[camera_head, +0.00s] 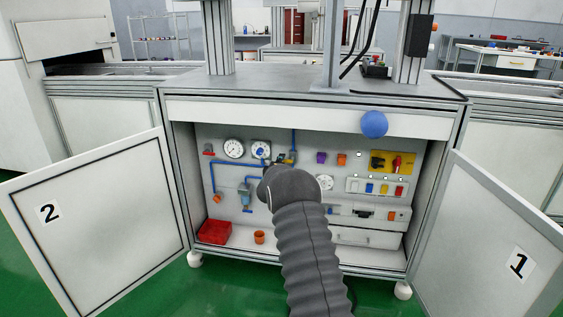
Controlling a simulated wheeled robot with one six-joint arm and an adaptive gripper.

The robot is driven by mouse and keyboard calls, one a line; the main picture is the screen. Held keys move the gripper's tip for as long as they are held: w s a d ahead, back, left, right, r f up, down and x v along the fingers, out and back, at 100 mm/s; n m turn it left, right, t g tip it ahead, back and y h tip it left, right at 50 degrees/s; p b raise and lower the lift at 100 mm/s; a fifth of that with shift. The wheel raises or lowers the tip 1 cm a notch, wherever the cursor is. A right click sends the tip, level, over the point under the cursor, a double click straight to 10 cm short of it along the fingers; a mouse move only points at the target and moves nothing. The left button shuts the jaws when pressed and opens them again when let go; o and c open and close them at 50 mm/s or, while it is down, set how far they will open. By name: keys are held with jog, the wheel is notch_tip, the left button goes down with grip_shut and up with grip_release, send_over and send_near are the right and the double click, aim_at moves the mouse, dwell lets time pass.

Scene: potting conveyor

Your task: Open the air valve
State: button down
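An open cabinet (180,170) shows a pale back panel with gauges, blue air tubing and fittings. A small red-handled part (208,150) is at the upper left of the panel. My arm reaches in from the front, and my gripper (268,168) is at its far end, just below and left of the brass fitting. My wrist hides most of the gripper. I cannot tell whether it touches anything.
Cabinet doors marked 2 (100,225) and 1 (500,240) stand open on both sides. Pressure gauges (234,149) are left of the fitting. A red bin (214,232) and an orange pot (259,237) sit on the cabinet floor.

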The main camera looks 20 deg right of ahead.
dwell(0.4)
jog(key=m+b, duration=0.1)
jog(key=m, duration=0.1)
jog(key=r+m, duration=0.1)
jog(key=m, duration=0.1)
jog(key=shift+d+r+b, duration=0.1)
jog(key=shift+b, duration=0.25)
jog(key=m, duration=0.1)
jog(key=r+m+b, duration=0.1)
jog(key=m, duration=0.1)
jog(key=m+b, duration=0.1)
jog(key=shift+s+d+r+m, duration=0.15)
jog(key=shift+s+d+m, duration=0.15)
jog(key=shift+d, duration=0.05)
jog(key=m+b, duration=0.1)
jog(key=d+m+b, duration=0.1)
jog(key=m, duration=0.1)
jog(key=s+r+m+b, duration=0.1)
jog(key=m, duration=0.1)
jog(key=shift+d, duration=0.15)
jog(key=shift+s+d+r+m+b, duration=0.15)
jog(key=shift+d+m+b, duration=0.15)
jog(key=shift+m+b, duration=0.6)
jog(key=shift+s+d+r+m+b, duration=0.15)
jog(key=shift+d+m+b, duration=0.2)
jog(key=shift+m, duration=0.95)
jog(key=c, duration=1.1)
grip_release()
jog(key=shift+f, duration=0.1)
jog(key=shift+c, duration=0.2)
